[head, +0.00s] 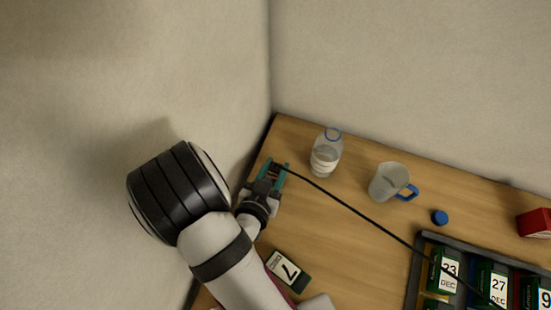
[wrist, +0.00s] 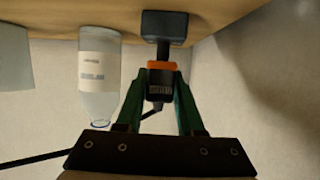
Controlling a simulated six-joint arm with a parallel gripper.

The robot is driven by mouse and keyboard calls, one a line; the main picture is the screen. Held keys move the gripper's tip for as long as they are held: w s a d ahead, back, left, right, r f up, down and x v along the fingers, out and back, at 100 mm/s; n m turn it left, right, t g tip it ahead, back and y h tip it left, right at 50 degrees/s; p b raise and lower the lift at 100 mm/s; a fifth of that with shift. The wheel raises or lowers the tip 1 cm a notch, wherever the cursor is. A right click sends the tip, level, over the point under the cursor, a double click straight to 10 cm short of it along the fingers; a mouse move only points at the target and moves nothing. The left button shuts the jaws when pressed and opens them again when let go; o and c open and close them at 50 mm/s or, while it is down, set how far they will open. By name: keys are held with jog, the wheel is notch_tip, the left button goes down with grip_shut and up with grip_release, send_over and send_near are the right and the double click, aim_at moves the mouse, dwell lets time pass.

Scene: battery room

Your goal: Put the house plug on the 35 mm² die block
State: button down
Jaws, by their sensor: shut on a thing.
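My gripper (head: 275,168) is at the far left corner of the table in the head view. In the wrist view its green fingers (wrist: 161,84) are shut on a black plug (wrist: 160,79) with an orange collar and a small label. A black cable runs from the plug. Just beyond the collar, in line with the plug, is a dark grey block with a narrower neck (wrist: 164,25), which looks like the die block. The collar meets the neck in the picture; I cannot tell whether they touch. No size marking on the block is readable.
A clear bottle (head: 326,153) stands close right of my gripper, then a grey mug (head: 390,181) with a blue handle and a blue cap (head: 440,217). A block marked 7 (head: 287,269) lies nearer.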

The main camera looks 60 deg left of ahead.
jog(key=c, duration=0.5)
grip_release()
jog(key=shift+f, duration=0.1)
jog(key=shift+s+d+r, duration=0.15)
jog(key=shift+s+r, duration=0.05)
jog(key=shift+r, duration=0.05)
jog(key=v, duration=1.1)
jog(key=shift+s+d+r, duration=0.15)
jog(key=shift+d, duration=0.05)
